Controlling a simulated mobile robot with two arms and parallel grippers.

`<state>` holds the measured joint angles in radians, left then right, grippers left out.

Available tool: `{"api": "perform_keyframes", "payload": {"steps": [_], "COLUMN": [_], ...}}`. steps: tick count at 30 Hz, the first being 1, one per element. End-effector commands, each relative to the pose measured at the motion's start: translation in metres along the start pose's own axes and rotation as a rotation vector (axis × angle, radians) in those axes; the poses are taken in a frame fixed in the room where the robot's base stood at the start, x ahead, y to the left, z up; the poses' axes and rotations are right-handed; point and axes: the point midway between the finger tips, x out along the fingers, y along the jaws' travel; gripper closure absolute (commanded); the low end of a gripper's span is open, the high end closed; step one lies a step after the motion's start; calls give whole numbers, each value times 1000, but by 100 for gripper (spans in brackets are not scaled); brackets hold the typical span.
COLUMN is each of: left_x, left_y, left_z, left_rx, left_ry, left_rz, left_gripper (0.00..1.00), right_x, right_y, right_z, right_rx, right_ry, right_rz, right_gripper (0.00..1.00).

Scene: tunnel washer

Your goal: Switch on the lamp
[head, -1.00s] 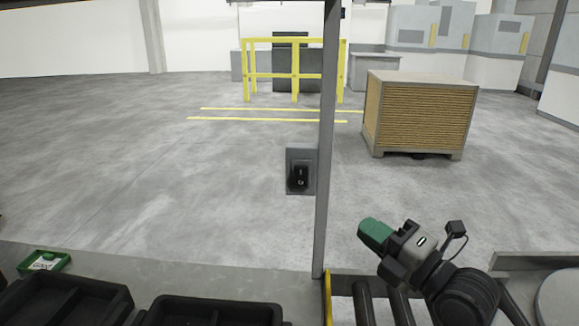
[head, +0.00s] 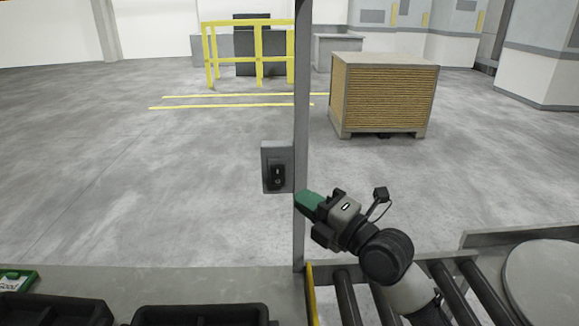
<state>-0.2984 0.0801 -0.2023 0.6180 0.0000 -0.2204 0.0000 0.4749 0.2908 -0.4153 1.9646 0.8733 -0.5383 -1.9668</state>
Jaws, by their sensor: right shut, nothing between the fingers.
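A black rocker switch (head: 278,175) sits on a grey plate (head: 270,150) fixed to the left side of a thin grey upright post (head: 300,110). No lamp is clearly seen. My right gripper (head: 302,197) has green fingers that are shut and empty. Its tips are just right of the switch and a little lower, overlapping the post in the picture. I cannot tell whether they touch the post. My left gripper is not in view.
Black bins (head: 200,314) and a green-framed card (head: 14,281) lie along the front left. A roller conveyor (head: 348,297) runs below my right arm. A crate (head: 385,95) and yellow railing (head: 248,50) stand farther back on open floor.

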Motion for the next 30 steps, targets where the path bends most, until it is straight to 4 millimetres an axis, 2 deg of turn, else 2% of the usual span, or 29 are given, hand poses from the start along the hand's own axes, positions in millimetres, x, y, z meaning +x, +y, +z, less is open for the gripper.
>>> {"api": "perform_keyframes", "payload": {"steps": [1, 6, 10, 15, 26, 30], "left_x": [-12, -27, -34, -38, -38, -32], "left_y": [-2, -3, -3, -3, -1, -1], "left_z": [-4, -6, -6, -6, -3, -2], "left_rx": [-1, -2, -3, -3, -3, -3], "left_ry": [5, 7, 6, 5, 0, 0], "left_rz": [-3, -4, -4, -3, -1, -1], "left_gripper": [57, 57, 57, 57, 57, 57], "right_x": [14, 47, 59, 68, 69, 73], "right_y": [7, 5, 3, 1, 0, -4], "right_z": [0, 2, 18, 26, 28, 32], "right_rx": [6, 4, 2, 1, 0, 5], "right_ry": [0, 0, -1, 0, 0, 1], "right_rz": [2, 0, -2, -1, 0, -8], "right_gripper": [100, 100, 100, 100, 100, 100]}}
